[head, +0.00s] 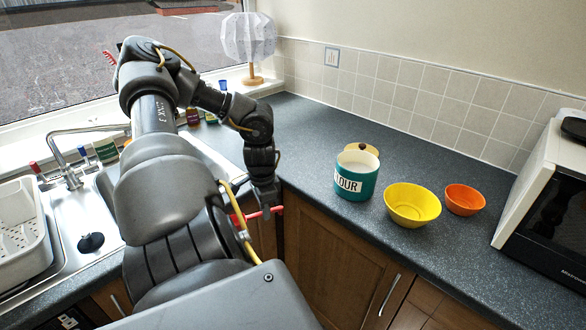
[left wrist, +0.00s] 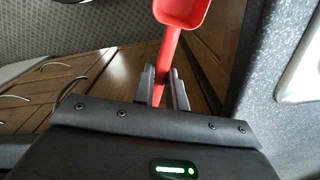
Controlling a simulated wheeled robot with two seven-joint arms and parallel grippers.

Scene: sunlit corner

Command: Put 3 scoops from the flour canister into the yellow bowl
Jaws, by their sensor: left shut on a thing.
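The teal flour canister (head: 356,177) stands open on the counter, right of my left gripper, with white flour showing inside. The yellow bowl (head: 411,208) stands just right of the canister; I cannot make out anything in it. My left gripper (head: 266,211) is in front of the counter edge, left of the canister and apart from it. It is shut on the handle of a red scoop, which shows best in the left wrist view (left wrist: 180,14). The scoop's far end is cut off there, so its contents cannot be told. My right gripper is not in view.
An orange bowl (head: 464,199) stands right of the yellow bowl, then a microwave (head: 548,190). A round tan lid (head: 362,151) is behind the canister. A lamp (head: 249,45) stands in the corner. The sink (head: 92,240) and dish rack (head: 20,228) are at left.

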